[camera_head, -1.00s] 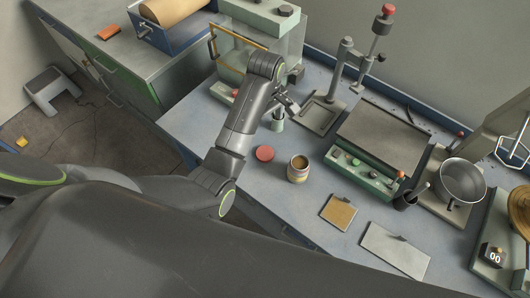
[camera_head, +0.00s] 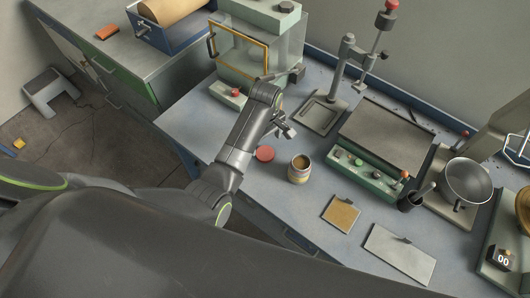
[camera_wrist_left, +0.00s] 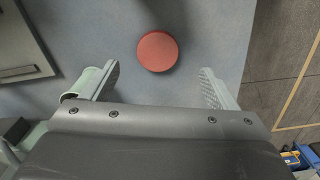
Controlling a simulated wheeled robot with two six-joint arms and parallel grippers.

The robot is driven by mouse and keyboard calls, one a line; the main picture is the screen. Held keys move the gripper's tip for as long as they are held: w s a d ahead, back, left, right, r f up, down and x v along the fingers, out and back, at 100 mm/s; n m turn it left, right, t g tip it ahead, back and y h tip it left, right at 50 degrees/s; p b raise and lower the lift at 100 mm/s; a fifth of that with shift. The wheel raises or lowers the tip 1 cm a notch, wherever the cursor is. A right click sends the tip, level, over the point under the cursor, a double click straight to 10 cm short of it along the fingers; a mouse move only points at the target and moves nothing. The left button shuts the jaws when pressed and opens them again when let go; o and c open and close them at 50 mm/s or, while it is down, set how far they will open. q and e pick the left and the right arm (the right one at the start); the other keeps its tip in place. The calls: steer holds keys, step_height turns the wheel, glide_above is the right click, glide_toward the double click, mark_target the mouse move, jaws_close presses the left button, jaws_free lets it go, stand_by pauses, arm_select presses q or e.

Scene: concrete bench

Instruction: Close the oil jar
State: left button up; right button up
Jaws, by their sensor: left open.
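The open oil jar (camera_head: 299,169) stands upright on the bench, tan with a darker band and brown contents showing at its mouth. A round red lid (camera_head: 265,154) lies flat on the bench to its left, apart from the jar. In the left wrist view the lid (camera_wrist_left: 157,51) shows ahead of the fingers, near the middle. My left gripper (camera_head: 287,127) is above the bench, beyond the lid and jar in the head view. Its fingers (camera_wrist_left: 157,85) are spread with nothing between them. My right gripper is not in view.
A green-based machine with a grey plate (camera_head: 372,172) stands right of the jar. A tan square (camera_head: 340,213) and a pale plate (camera_head: 398,254) lie in front. A glass-sided case (camera_head: 262,45) stands behind my left arm.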

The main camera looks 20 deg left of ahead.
mark_target(266, 154)
arm_select(q)
steer(key=shift+f, duration=0.85)
steer(key=shift+f, duration=0.1)
steer(key=shift+w+f+p, duration=0.15)
steer(key=shift+f+p, duration=0.35)
steer(key=shift+f, duration=1.95)
steer(key=shift+c, duration=0.3)
steer(key=c, duration=1)
